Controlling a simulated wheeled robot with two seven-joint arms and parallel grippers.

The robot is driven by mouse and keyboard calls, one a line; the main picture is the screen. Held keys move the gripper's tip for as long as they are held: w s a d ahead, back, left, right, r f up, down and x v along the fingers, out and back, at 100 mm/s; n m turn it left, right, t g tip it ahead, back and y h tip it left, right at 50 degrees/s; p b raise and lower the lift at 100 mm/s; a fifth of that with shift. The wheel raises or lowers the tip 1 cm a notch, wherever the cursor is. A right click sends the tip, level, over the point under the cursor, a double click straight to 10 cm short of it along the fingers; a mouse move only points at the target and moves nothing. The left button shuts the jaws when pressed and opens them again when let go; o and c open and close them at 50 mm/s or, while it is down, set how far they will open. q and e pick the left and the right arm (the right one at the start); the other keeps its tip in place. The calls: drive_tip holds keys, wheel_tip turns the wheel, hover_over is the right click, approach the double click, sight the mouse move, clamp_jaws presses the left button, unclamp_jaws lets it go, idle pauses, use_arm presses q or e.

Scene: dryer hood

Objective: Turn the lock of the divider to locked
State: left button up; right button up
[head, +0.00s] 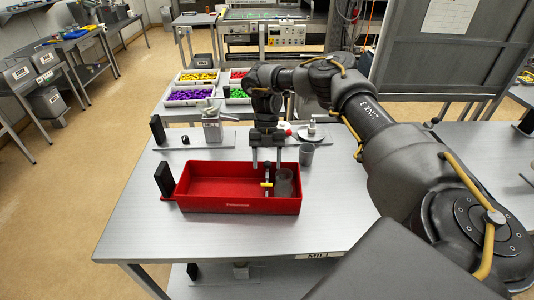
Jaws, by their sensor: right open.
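A red open tray (215,204) sits on the metal table. Inside it, toward the right, is a small upright dark piece with a yellow crosspiece (267,184); it looks like the divider's lock, but it is too small to tell its setting. A thin upright divider seems to stand with it, mostly unclear at this size. My right gripper (267,164) points down over the right part of the tray, its two fingers apart and empty. The yellow piece lies just below and between the fingertips, seemingly apart from them. My left gripper is out of view.
A grey cup (306,154) stands behind the tray's right end, and a translucent cup-like thing (284,182) is inside it. Black upright blocks (164,179) stand at the left. A metal device (212,128) is behind. The table's front is clear.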

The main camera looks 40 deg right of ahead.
drive_tip(key=shift+v, duration=1.85)
drive_tip(key=shift+s+f, duration=0.1)
